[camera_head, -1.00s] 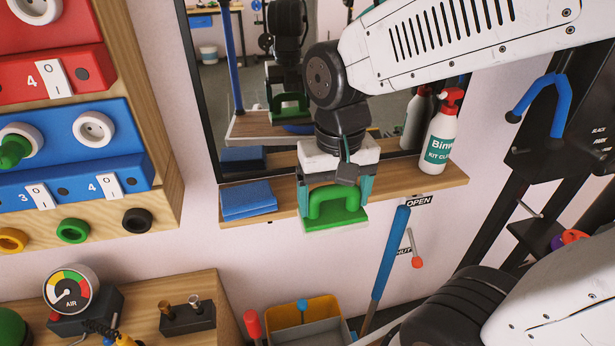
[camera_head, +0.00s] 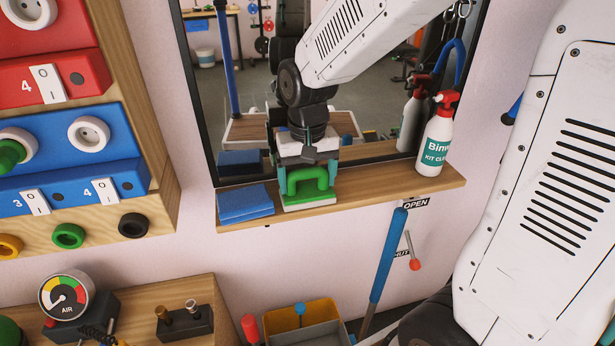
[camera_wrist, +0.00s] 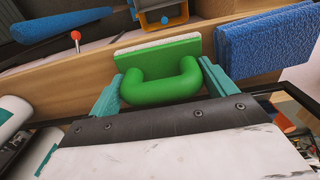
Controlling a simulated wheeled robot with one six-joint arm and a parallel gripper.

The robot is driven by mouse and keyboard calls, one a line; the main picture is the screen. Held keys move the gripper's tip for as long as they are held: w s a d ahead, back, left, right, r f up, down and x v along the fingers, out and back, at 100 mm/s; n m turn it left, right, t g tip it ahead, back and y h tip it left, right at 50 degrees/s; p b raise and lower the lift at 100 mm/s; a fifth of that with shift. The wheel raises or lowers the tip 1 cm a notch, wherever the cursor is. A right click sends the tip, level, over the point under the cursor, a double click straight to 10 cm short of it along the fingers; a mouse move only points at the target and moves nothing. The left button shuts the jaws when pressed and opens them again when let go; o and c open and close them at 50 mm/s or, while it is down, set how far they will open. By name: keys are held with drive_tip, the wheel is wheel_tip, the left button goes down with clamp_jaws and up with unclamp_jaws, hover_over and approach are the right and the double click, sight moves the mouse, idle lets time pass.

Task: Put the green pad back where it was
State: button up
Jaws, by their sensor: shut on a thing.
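The green pad (camera_head: 308,189) has a green arched handle on a flat green plate with a pale underside. It is at the wooden shelf (camera_head: 395,186) below the mirror, between the blue sponges and the spray bottle. My gripper (camera_head: 307,182) is shut on its handle from above. In the wrist view the pad (camera_wrist: 160,82) sits between my teal fingers, handle toward me, with the shelf board (camera_wrist: 80,80) behind it. The pad looks level and at shelf height; I cannot tell whether its underside touches the board.
A white spray bottle (camera_head: 437,138) with a red head stands at the shelf's right. The mirror (camera_head: 375,113) rises behind the shelf. A blue-handled lever (camera_head: 388,255) is below. The shelf between pad and bottle is clear.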

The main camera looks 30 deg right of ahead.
drive_tip(key=o, duration=0.8)
drive_tip(key=shift+c, duration=0.2)
drive_tip(key=shift+r, duration=0.15)
wheel_tip(320, 180, up, 12)
drive_tip(key=shift+s+f, duration=0.1)
drive_tip(key=shift+f, duration=0.1)
drive_tip(key=s+d+f+n, duration=0.1)
drive_tip(key=s, duration=0.9)
drive_tip(key=s+d+n+t, duration=0.1)
drive_tip(key=s+d, duration=0.1)
drive_tip(key=s, duration=0.7)
drive_tip(key=shift+s+f, duration=0.35)
drive_tip(key=shift+f, duration=0.05)
